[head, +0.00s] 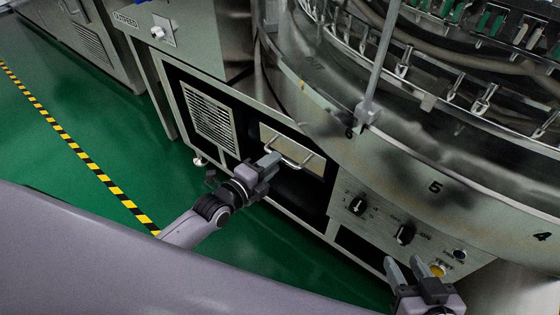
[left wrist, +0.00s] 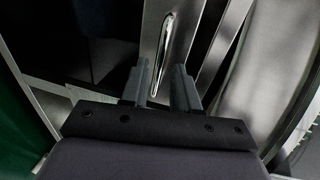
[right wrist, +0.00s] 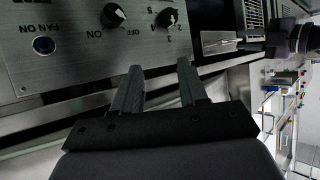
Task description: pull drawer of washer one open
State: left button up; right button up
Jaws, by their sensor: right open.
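The washer's drawer (head: 312,162) is a small beige metal front with a bar handle (head: 292,161), set in the dark opening of the washer's base, and it looks shut. My left gripper (head: 272,161) is at the left end of the handle. In the left wrist view the handle (left wrist: 167,38) runs down to between the two fingers, which stand apart; I cannot tell whether they touch it. My right gripper (head: 403,268) is open and empty, low before the control panel. In the right wrist view its fingers (right wrist: 155,82) point at the panel's lower edge.
The control panel (head: 382,222) with black knobs is right of the drawer. A vented panel (head: 209,118) is left of it. The round washer rim (head: 400,165) overhangs above. Green floor (head: 110,150) with a yellow-black stripe (head: 85,155) is clear at left.

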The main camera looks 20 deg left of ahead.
pick_arm(q)
jog(key=shift+b+x, duration=0.6)
jog(key=shift+x, duration=1.35)
pick_arm(e)
jog(key=shift+w+a+f+y, duration=0.15)
jog(key=shift+w+a+y, duration=0.15)
jog(key=shift+a, duration=0.25)
pick_arm(q)
jog(key=shift+c, duration=0.4)
grip_shut()
jog(key=shift+s, duration=0.1)
